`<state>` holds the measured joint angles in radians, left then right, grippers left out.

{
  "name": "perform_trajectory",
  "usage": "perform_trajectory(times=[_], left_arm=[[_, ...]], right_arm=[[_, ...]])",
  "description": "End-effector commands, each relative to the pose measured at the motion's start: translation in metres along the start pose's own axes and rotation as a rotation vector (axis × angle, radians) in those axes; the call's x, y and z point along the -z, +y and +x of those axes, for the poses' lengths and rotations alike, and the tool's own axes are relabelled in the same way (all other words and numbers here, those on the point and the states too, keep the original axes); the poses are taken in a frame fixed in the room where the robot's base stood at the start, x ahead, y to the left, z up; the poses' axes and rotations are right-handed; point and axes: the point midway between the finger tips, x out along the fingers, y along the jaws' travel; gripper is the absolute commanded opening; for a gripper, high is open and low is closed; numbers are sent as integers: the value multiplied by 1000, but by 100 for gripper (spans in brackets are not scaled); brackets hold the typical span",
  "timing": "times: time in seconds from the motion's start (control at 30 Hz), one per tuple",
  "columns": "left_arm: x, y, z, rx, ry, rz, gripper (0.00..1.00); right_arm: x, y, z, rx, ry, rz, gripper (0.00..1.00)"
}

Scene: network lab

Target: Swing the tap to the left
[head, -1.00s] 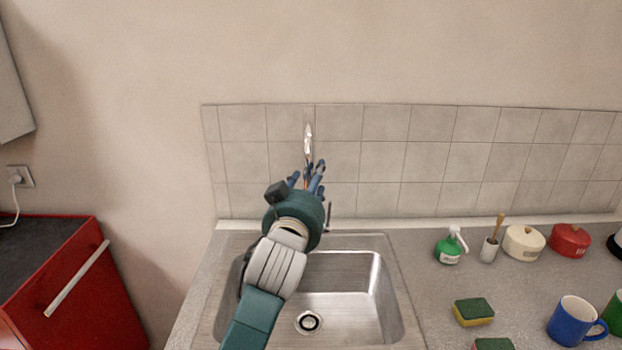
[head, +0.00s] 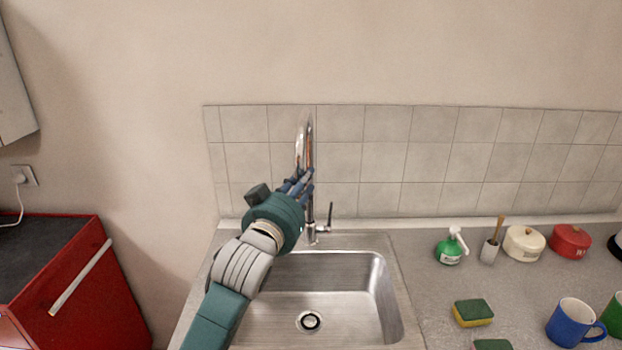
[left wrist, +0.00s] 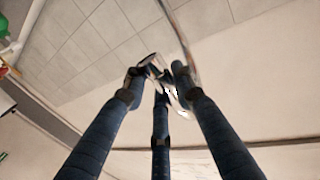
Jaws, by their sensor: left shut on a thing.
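The chrome tap (head: 311,209) stands upright behind the sink, with its curved spout rising in front of the tiles. Its small lever is at the right of the base. My left gripper (head: 301,181) reaches up to the spout, with its fingers shut on the tap's spout. In the left wrist view, the blue fingertips of the left gripper (left wrist: 162,88) close around the shiny spout (left wrist: 183,40). The fingers hide part of the spout in the head view. My right gripper is not in view.
The steel sink (head: 385,300) lies below my left arm. To its right on the counter are a green soap bottle (head: 448,250), a brush holder (head: 489,251), a cream pot (head: 524,243), a red pot (head: 570,242), a sponge (head: 473,313) and a blue mug (head: 574,322).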

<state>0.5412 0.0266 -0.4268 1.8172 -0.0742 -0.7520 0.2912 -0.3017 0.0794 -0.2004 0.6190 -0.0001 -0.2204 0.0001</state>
Motion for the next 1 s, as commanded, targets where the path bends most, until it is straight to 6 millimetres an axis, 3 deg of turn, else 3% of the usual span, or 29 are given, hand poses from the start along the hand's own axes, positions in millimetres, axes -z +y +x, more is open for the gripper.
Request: perform_trajectory(times=[0.1,0.33,0.7,1.0], left_arm=[[3,-21,-3,-65,-3,11,0],[1,-53,-5,-153,-1,7,0],[0,-114,4,-150,2,5,0],[1,-139,14,-152,2,1,0]], right_arm=[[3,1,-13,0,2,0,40],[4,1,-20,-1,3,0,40],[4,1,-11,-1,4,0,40],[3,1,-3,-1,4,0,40]])
